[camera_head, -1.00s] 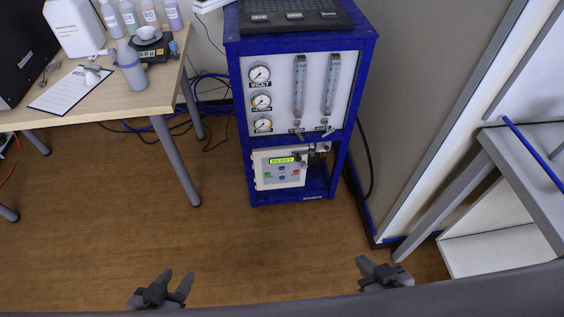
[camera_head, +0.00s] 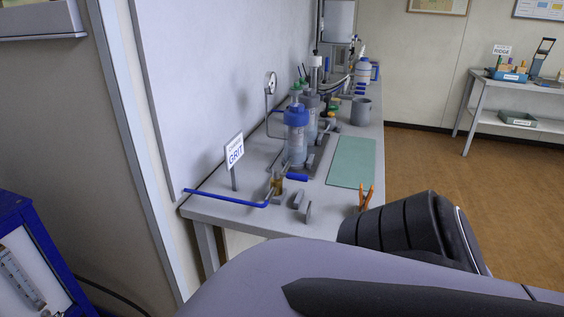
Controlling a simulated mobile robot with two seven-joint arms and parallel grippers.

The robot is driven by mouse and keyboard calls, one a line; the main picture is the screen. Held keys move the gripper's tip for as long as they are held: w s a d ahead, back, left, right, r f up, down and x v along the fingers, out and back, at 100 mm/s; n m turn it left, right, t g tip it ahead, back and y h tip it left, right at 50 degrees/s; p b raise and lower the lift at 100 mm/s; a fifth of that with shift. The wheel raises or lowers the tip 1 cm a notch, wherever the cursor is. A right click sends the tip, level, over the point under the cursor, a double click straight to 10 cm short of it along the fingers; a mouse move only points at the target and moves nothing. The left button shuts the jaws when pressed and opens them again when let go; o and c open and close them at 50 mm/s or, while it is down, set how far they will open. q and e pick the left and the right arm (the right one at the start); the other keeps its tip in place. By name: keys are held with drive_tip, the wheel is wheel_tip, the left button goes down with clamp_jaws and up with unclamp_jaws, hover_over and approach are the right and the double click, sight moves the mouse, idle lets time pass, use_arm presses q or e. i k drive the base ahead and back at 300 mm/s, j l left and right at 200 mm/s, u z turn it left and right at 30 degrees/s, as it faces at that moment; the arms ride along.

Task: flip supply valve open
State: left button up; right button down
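A small brass-coloured valve fitting (camera_head: 278,184) sits at the near end of the grey bench, at the end of a blue pipe (camera_head: 228,199) that comes from the left edge. A short blue handle (camera_head: 297,177) lies beside it, pointing right. No label reading "supply" is visible, so I cannot confirm that this is the supply valve. Its exact position is too small to tell. Behind it stands a clear filter housing with a blue cap (camera_head: 297,117).
A sign reading GRIT (camera_head: 234,151) stands left of the fitting. A blue-framed cabinet (camera_head: 30,220) is at lower left. Floor is clear at right.

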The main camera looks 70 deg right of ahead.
sight(276, 174)
drive_tip(key=z, duration=2.2)
